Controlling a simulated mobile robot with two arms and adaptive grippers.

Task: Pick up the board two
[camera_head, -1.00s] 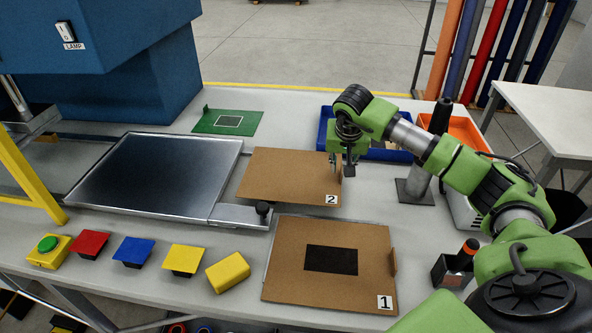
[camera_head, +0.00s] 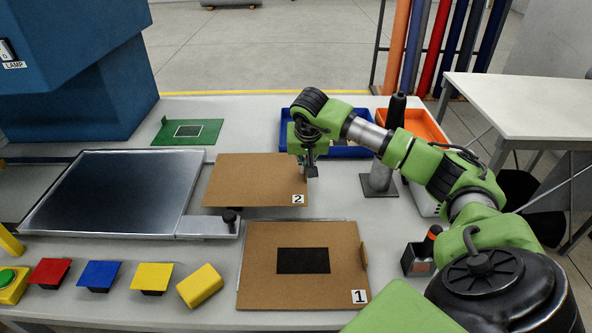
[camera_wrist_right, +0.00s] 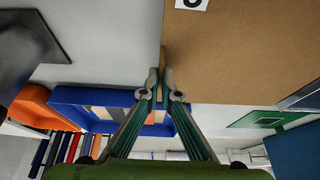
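Board two (camera_head: 250,180) is a flat brown board with a white "2" label, lying level between the dark metal plate and my right arm in the head view. In the right wrist view board two (camera_wrist_right: 250,50) fills the upper right. My right gripper (camera_head: 306,168) is at its right edge. In the right wrist view the fingertips of my right gripper (camera_wrist_right: 160,80) are close together on the small brown tab at that edge. I cannot tell whether the board is clear of the table. My left gripper is not in view.
Board one (camera_head: 262,285), brown with a dark rectangle, lies in front. A dark metal plate (camera_head: 110,190) is at left, with a black-knobbed clamp (camera_head: 229,217) near board two. A green board (camera_head: 205,137), a blue bin (camera_head: 345,151) and a dark post (camera_head: 380,165) stand behind and beside.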

